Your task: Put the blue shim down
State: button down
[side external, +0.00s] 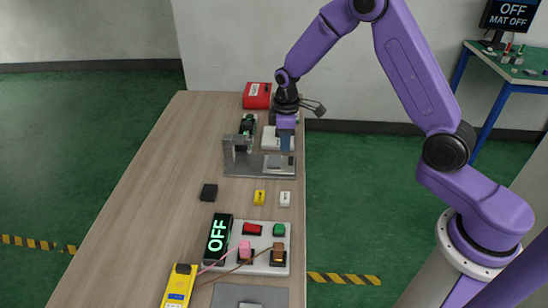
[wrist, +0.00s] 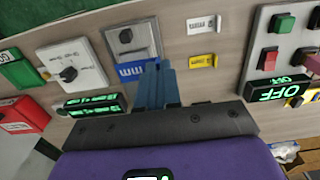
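The blue shim (wrist: 130,71) shows in the wrist view as a bright blue piece with white marks, at the left side of my fingertips. My gripper (wrist: 158,66) points down with its two blue-grey fingers close together, shut on the shim; the fingers hide part of it. In the side view my gripper (side external: 286,150) is above the grey metal fixture plate (side external: 240,171), near its right part. I cannot make out the shim apart from the fingers there, nor whether it touches the plate.
A button panel (side external: 262,250) and OFF display (side external: 219,235) are nearer.

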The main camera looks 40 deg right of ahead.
send_over(274, 166)
notch_tip(274, 166, down, 6)
jog(key=shift+r, duration=0.1)
jog(key=shift+f, duration=1.45)
jog(key=shift+f, duration=0.15)
jog(key=c, duration=1.3)
grip_release()
jog(key=shift+c, duration=0.2)
notch_tip(274, 166, up, 12)
jog(key=shift+r, duration=0.2)
